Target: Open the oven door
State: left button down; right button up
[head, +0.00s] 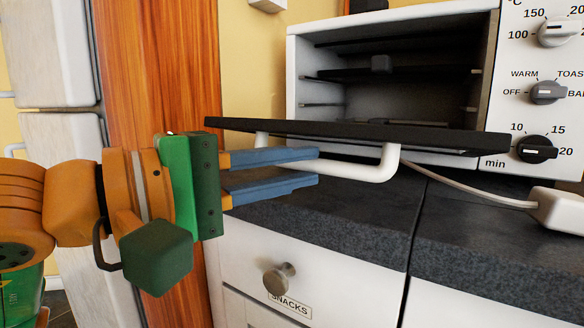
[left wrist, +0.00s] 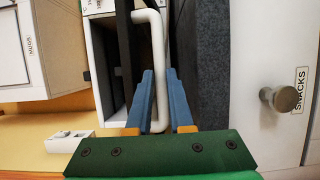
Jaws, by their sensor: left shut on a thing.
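The white toaster oven (head: 293,80) stands on the dark counter with its cavity and racks showing. Its dark door (head: 360,132) is swung down to about level, jutting out in front of the cavity. The white bar handle (head: 378,172) hangs under the door. My left gripper (head: 318,167) comes in from the left with its blue fingers shut on the handle. In the left wrist view the handle (left wrist: 157,40) runs down between the two fingers. The right gripper is in neither view.
The dark countertop (head: 340,222) lies just below the fingers, over a white drawer with a round knob (head: 279,278) labelled SNACKS. Oven dials (head: 549,92) are at the right. A cable (head: 465,190) runs to a white socket block (head: 558,208). A wooden post (head: 160,70) stands behind my left wrist.

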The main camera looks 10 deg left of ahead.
pick_arm(q)
jog(key=c, duration=1.1)
grip_release()
jog(key=v, duration=0.7)
